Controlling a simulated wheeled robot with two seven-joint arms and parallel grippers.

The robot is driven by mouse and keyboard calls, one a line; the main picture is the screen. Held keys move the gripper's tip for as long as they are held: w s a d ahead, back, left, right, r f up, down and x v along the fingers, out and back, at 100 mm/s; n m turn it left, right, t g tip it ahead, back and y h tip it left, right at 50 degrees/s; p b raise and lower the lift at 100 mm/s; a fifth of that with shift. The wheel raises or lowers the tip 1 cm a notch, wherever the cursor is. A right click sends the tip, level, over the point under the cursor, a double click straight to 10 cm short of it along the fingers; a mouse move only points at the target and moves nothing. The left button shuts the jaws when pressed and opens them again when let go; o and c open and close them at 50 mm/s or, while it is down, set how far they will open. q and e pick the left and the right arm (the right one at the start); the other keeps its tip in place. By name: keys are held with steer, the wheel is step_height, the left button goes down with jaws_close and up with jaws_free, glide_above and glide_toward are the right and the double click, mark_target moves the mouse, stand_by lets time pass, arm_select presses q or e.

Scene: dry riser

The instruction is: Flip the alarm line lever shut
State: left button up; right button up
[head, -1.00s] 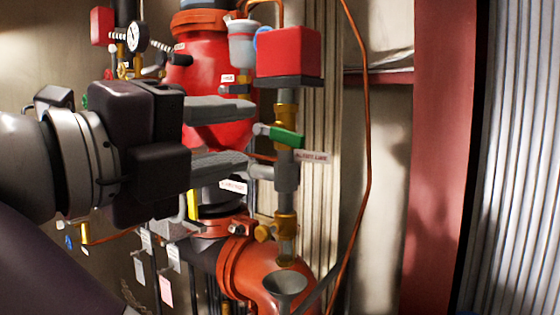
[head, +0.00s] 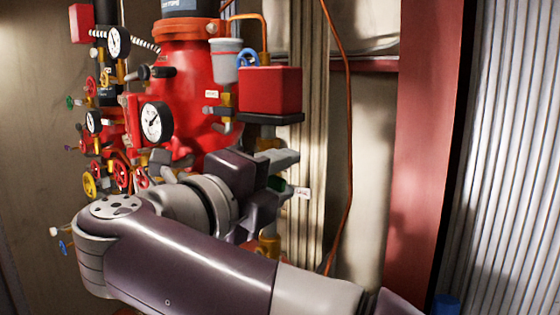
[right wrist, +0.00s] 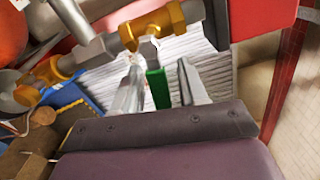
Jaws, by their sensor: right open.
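The green alarm line lever (head: 278,185) shows only as a small patch in the head view, mostly hidden by my right gripper (head: 285,172). In the right wrist view the green lever (right wrist: 157,88) runs between the two open fingers of my right gripper (right wrist: 160,84). Gaps show on both sides, so it looks ungripped. It joins a brass valve (right wrist: 155,22) by a grey nut. A white tag (head: 302,193) sits just right of the lever. My left gripper is not in view.
A red box (head: 270,88) on a dark shelf is above the gripper. A large red valve body (head: 190,75) with gauges and handwheels stands to the left. A thin copper tube (head: 347,130) and a red column (head: 425,150) are to the right.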

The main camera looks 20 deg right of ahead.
steer(key=shift+c, duration=0.3)
steer(key=shift+d, duration=0.1)
jaws_close()
steer(key=shift+r+n, duration=0.5)
steer(key=shift+n, duration=0.7)
steer(key=shift+o, duration=0.3)
jaws_free()
steer(key=shift+w, duration=0.1)
